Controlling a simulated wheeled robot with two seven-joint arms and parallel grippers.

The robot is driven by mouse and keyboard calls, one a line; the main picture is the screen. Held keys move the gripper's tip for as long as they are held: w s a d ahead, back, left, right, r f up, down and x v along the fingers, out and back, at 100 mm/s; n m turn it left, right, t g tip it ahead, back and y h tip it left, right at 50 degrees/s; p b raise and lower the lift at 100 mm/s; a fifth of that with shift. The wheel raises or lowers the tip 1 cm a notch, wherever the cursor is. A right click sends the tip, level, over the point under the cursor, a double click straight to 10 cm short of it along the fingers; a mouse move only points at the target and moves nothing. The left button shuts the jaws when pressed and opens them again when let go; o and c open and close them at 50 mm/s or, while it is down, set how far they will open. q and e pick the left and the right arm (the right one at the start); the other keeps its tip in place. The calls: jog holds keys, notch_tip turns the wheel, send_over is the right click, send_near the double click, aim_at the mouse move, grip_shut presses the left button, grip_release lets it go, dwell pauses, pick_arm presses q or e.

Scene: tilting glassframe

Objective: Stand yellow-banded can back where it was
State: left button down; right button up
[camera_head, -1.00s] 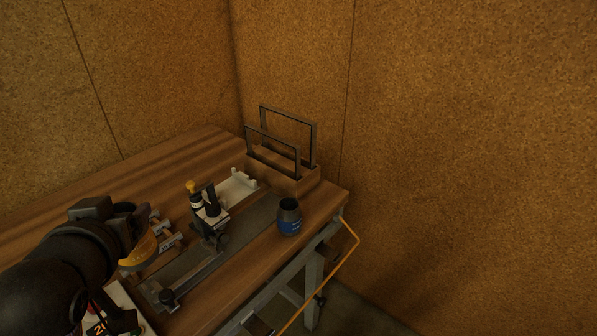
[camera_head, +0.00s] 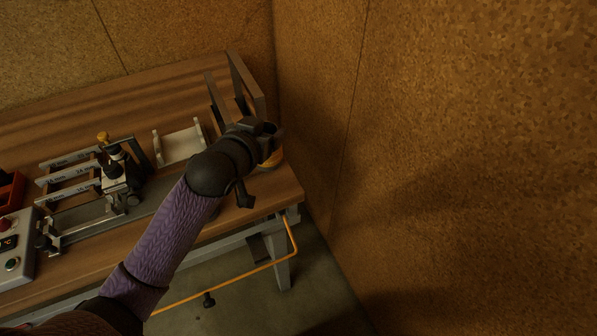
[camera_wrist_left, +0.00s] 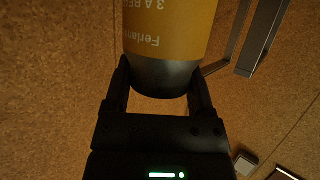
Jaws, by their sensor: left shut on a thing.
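The yellow-banded can (camera_head: 272,160) shows as a yellow patch beside my left gripper (camera_head: 262,140), near the right end of the bench in the head view. In the left wrist view the can (camera_wrist_left: 165,35) has an orange-yellow band with printed text and a dark grey end. My left gripper (camera_wrist_left: 160,84) is shut on that grey end, one finger on each side. Whether the can touches the bench top is hidden. My right gripper is not in view.
Metal frames (camera_head: 240,75) stand in a holder close behind the gripper. My arm hides part of the bench.

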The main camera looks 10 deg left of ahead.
aim_at(265, 166)
pick_arm(q)
jog(key=f+b, duration=0.1)
jog(key=f, duration=0.3)
jog(key=f+b, duration=0.2)
jog(key=f, duration=0.3)
jog(key=shift+s+a+f, duration=0.15)
jog(key=shift+a+f, duration=0.05)
jog(key=shift+r, duration=0.15)
grip_release()
jog(key=shift+s+r, duration=0.15)
jog(key=shift+s, duration=0.15)
jog(key=p+v, duration=0.3)
jog(key=v, duration=0.8)
jog(key=shift+s+p, duration=0.15)
jog(key=shift+p, duration=0.25)
